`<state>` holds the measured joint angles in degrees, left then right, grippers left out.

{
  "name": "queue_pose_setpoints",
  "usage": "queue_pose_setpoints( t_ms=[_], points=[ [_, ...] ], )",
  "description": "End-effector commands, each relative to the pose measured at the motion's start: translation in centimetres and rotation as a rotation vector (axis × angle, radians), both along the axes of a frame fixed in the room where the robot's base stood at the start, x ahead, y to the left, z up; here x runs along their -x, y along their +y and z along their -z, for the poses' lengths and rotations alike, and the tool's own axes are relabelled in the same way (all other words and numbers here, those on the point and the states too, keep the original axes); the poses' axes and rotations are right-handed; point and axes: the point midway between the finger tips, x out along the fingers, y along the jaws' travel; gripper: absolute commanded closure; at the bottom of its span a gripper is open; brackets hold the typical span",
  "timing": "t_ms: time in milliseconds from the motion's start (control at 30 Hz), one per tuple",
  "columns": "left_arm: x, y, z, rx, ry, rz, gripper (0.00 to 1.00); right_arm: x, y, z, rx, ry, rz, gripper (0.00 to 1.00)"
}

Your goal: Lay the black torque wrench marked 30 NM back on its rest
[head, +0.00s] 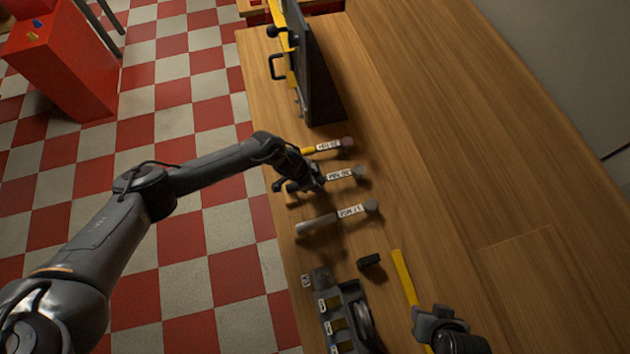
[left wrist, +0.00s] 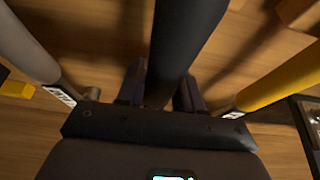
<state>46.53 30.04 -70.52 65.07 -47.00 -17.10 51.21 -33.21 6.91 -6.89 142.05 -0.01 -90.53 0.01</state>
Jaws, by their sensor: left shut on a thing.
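The black torque wrench (left wrist: 183,40) runs between the fingers of my left gripper (left wrist: 160,92) in the left wrist view. In the head view my left gripper (head: 303,181) is shut on its handle, and its white label (head: 340,174) and grey head (head: 359,171) stick out to the right. The gripper hides most of the handle. I cannot tell whether the wrench touches the bench. A small tan block (head: 291,198) shows just below the gripper; I cannot tell if it is the rest. My right gripper (head: 438,322) is by a yellow bar (head: 403,278); its fingers are unclear.
A yellow-handled wrench (head: 328,147) lies above the black one and a grey-handled wrench (head: 330,220) below it. A dark panel (head: 318,75) stands at the back. A small black block (head: 369,260) and a tool tray (head: 345,315) are nearer. The wooden bench (head: 450,160) is clear to the right.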

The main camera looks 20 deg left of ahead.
Motion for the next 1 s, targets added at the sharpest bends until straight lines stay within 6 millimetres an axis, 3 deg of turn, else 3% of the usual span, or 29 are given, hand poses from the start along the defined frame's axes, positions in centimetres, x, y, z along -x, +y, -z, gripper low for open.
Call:
queue_pose_setpoints(
  t_ms=[900, 933, 1000],
  points=[
    [-0.09, -0.03, 0.74, 0.001, -0.002, 0.001, 1.00, -0.01, 0.10, 0.33, -0.004, 0.000, 0.003, 0.57],
    [-0.09, -0.03, 0.74, 0.001, -0.002, 0.001, 0.61, -0.01, 0.11, 0.33, -0.005, 0.000, 0.003, 0.57],
    [-0.08, -0.04, 0.75, 0.001, -0.002, 0.001, 0.50, -0.01, 0.12, 0.32, -0.005, 0.000, 0.004, 0.57]
  ],
)
